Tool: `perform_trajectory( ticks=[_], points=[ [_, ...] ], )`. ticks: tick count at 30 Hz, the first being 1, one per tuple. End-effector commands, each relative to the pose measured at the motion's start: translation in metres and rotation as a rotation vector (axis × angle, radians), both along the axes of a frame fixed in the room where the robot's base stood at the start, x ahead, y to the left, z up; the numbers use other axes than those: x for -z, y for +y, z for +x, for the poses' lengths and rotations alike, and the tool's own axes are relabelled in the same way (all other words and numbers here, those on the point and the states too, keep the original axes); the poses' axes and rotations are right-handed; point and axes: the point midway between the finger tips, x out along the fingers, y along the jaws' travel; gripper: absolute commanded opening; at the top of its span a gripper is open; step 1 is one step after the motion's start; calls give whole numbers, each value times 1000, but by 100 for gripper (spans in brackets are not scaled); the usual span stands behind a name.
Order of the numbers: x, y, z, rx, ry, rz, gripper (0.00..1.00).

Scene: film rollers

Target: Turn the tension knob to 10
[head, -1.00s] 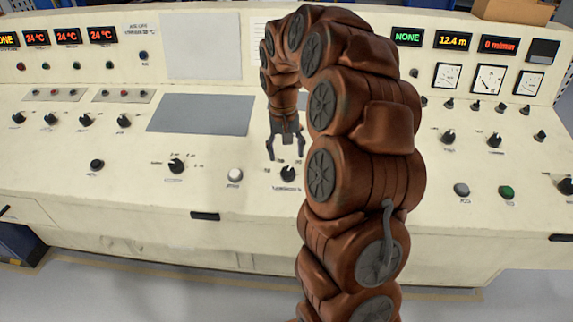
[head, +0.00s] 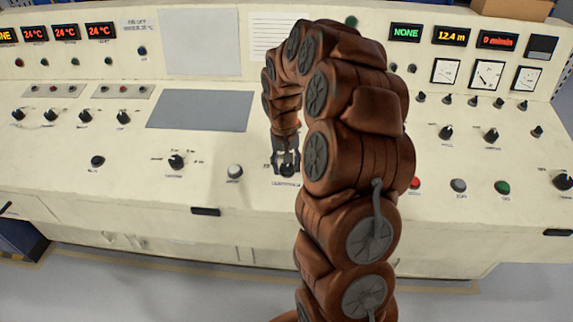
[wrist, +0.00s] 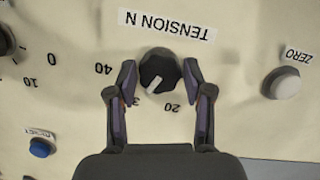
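The tension knob (wrist: 158,70) is black and round, under an upside-down "TENSION N" label (wrist: 167,24) in the wrist view. Its white pointer slants down-left, near the partly hidden "3…" mark and left of the "20" mark (wrist: 172,107). A "40" mark (wrist: 103,69) is at its left; no "10" mark beside it shows. My gripper (wrist: 159,76) has one finger on each side of the knob, with its tips very near the knob's sides. It looks open; contact is not clear. In the head view my gripper (head: 286,162) is down at the knob (head: 287,170).
A white ZERO button (wrist: 284,83) is right of the knob in the wrist view. A blue button (wrist: 40,148) and another black knob (wrist: 5,40) are at left. The sloped cream console (head: 110,190) carries several other knobs. A black display (head: 407,33) reads NONE.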

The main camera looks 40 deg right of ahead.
Motion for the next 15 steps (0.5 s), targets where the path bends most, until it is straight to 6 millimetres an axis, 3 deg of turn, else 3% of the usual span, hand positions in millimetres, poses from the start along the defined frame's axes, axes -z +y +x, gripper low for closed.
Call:
perform_trajectory(
  ticks=[2,11,15],
  points=[
    [0,0,0,0,0,0,40],
    [0,0,0,0,0,0,8],
    [0,0,0,-4,1,-1,8]
  ],
)
